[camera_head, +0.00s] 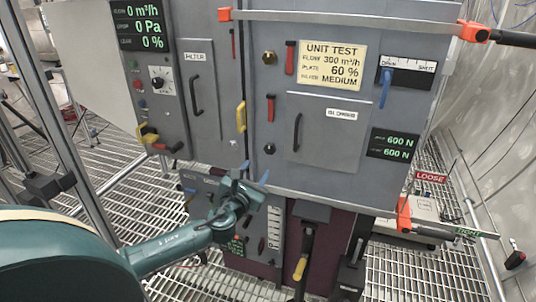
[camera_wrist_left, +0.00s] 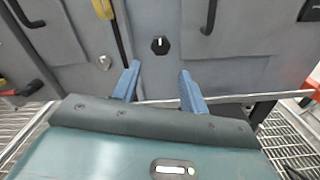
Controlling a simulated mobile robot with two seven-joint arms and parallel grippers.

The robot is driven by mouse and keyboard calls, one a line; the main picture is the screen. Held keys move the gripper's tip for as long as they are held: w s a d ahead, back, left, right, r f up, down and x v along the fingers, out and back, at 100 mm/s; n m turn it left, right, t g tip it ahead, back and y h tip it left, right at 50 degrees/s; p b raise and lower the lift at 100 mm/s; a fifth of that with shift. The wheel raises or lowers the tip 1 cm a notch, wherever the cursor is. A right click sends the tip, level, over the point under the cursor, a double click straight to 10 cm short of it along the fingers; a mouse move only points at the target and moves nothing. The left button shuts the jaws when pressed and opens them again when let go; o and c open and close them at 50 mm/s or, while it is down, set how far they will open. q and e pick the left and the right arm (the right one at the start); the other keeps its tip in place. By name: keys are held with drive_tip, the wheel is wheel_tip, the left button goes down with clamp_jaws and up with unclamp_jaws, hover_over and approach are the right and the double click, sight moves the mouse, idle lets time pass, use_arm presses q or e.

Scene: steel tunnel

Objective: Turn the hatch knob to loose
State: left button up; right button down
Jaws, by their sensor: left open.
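A black knob (camera_head: 270,149) sits on the grey panel at the lower left of the closed hatch door (camera_head: 335,153). I take it for the hatch knob. In the left wrist view the knob (camera_wrist_left: 160,45) shows a white mark pointing roughly up. My left gripper (camera_head: 250,176) is below and left of the knob in the head view. Its blue fingers (camera_wrist_left: 160,72) are spread and empty in the wrist view, with the knob beyond the gap and clear of both tips. My right gripper is not in view.
The hatch has a black handle (camera_head: 297,132). A yellow handle (camera_head: 241,116) and red levers (camera_head: 271,107) stick out nearby. A red LOOSE label (camera_head: 431,177) and a green TIGHT label (camera_head: 468,232) lie at the lower right, by an orange clamp (camera_head: 404,214). The floor is steel grating.

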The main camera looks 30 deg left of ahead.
sight(269, 150)
use_arm(q)
drive_tip(key=b+x, duration=0.1)
drive_tip(key=x, duration=0.8)
drive_tip(key=shift+w+f, duration=0.1)
drive_tip(key=shift+w, duration=0.25)
drive_tip(key=shift+w+a, duration=0.1)
drive_tip(key=shift+w, duration=0.5)
drive_tip(key=shift+c, duration=0.3)
drive_tip(key=c, duration=0.6)
drive_tip(key=shift+c, duration=0.2)
